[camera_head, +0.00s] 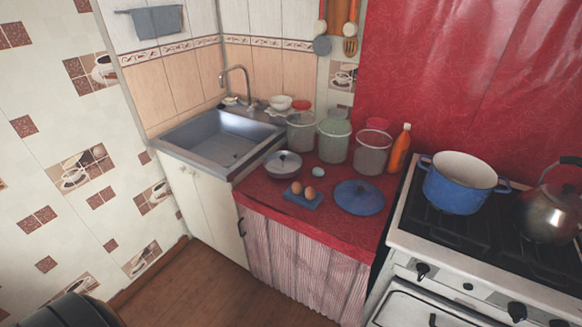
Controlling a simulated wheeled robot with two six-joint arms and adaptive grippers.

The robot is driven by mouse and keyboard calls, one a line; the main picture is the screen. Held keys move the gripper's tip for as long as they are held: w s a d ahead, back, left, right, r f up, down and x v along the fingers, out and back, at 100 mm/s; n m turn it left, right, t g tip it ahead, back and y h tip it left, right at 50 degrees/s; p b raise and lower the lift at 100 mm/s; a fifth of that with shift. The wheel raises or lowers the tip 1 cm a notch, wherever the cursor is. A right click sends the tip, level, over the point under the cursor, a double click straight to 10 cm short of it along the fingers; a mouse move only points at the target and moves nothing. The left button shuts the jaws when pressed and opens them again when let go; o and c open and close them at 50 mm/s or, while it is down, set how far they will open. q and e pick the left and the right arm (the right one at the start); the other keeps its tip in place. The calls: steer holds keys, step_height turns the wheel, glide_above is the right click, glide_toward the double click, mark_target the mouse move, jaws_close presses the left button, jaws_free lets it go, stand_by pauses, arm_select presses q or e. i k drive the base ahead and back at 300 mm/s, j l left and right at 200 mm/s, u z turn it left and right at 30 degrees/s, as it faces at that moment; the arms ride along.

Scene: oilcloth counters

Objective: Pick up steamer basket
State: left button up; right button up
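A small round metal vessel (283,164) with a raised knob at its centre sits on the red counter (325,222), near the sink's right edge. It may be the steamer basket, but it is too small to tell whether it is that or a lidded pan. Neither of my grippers is in view.
Eggs (309,192) lie on a blue tray (299,200), beside a blue lid (360,197). Several clear canisters (334,140) and an orange bottle (399,149) stand behind. A blue pot (457,190) and a kettle (548,215) stand on the stove. The sink (215,143) is empty.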

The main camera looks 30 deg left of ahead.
mark_target(282, 165)
steer(key=j, duration=0.4)
steer(key=i+j, duration=0.15)
steer(key=j, duration=0.25)
steer(key=j+u, duration=0.1)
steer(key=j, duration=0.3)
steer(key=i+j, duration=0.15)
steer(key=j, duration=0.25)
steer(key=i+j+u, duration=0.1)
steer(key=j, duration=0.3)
